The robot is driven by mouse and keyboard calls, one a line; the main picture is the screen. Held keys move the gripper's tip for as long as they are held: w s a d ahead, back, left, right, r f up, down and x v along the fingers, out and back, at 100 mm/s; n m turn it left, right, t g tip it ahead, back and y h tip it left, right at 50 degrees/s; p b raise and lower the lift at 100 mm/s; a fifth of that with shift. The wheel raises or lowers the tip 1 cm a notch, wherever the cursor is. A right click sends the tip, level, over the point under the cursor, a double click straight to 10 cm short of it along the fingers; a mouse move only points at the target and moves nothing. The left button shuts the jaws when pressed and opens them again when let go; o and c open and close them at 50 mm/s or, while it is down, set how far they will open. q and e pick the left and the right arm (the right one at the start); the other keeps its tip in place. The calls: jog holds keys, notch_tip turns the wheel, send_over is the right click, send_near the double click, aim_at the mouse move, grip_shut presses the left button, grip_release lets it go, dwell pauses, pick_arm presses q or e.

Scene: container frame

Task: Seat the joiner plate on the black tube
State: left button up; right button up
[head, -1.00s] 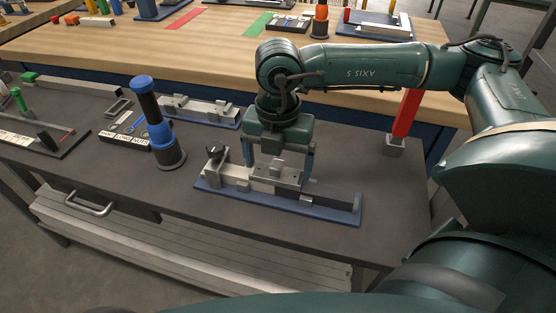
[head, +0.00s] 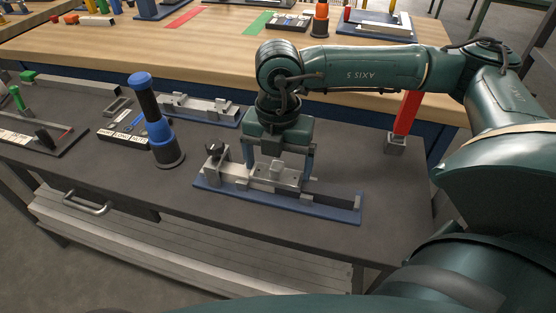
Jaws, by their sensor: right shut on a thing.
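My right gripper (head: 279,175) points down over the fixture with the blue base (head: 345,217) on the dark bench. Its fingers are shut on the joiner plate (head: 270,178), a small light-grey plate with a raised block on top. The plate is low over the middle of the fixture. A dark bar, which looks like the black tube (head: 332,202), lies along the right part of the fixture. Whether the plate touches the tube cannot be told, as the plate and fingers hide that spot. My left gripper is not in view.
A dark clamp knob (head: 216,152) stands at the fixture's left end. A blue-and-black handled tool (head: 150,112) stands upright to its left. A second blue-based fixture (head: 200,108) lies behind. A red post (head: 406,115) stands at the right. Bare bench lies right of the fixture.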

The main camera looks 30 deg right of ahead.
jog(key=shift+f, duration=0.3)
jog(key=o, duration=0.7)
jog(key=shift+r+p, duration=1.85)
jog(key=shift+r, duration=1.7)
